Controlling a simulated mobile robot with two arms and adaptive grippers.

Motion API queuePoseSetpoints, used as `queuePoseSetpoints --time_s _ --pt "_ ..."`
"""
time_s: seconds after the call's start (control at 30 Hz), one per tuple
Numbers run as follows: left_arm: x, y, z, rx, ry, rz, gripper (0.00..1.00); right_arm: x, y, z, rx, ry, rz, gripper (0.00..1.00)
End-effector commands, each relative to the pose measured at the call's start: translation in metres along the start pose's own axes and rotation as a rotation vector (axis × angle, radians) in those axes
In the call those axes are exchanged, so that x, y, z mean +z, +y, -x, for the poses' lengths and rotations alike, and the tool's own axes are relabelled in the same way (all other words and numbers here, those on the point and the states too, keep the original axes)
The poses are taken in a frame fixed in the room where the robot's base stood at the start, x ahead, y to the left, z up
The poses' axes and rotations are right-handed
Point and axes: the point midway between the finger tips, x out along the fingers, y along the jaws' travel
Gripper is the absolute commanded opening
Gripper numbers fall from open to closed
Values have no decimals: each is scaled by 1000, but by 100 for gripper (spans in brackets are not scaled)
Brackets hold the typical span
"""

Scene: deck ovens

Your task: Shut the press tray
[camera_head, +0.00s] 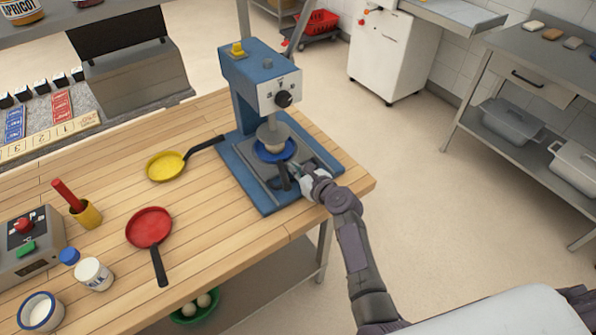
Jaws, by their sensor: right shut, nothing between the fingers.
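The blue press (257,85) stands near the right end of the wooden table. Its grey tray (264,177) lies low at the front of the blue base, under the press head. A blue pan (268,152) with a dark handle sits on the tray, with a pale round thing in it beneath the press plunger. My right gripper (298,173) is shut and empty at the right side of the tray, close to the pan handle. Whether it touches the tray I cannot tell. My left gripper is out of view.
A yellow pan (165,166) and a red pan (149,227) lie on the table left of the press. A control box (27,245), jar (94,274) and mug (41,312) stand at the lower left. The floor right of the table is clear.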

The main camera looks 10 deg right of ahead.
Motion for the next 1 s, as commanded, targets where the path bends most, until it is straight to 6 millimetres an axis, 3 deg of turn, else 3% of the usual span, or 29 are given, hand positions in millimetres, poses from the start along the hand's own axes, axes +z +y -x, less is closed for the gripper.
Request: queuePoseSetpoints --time_s 0.17,0.6,0.83,0.93,1.0 --pt "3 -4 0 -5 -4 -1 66 -2 0 5 -1 1 -1 0" --pt "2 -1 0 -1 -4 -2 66 0 0 70 -2 -1 -1 0" --pt "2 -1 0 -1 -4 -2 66 0 0 77 1 0 2 0" --pt "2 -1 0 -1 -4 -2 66 -4 3 82 12 19 76 0" --pt "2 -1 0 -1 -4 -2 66 -12 10 92 41 57 228 0"
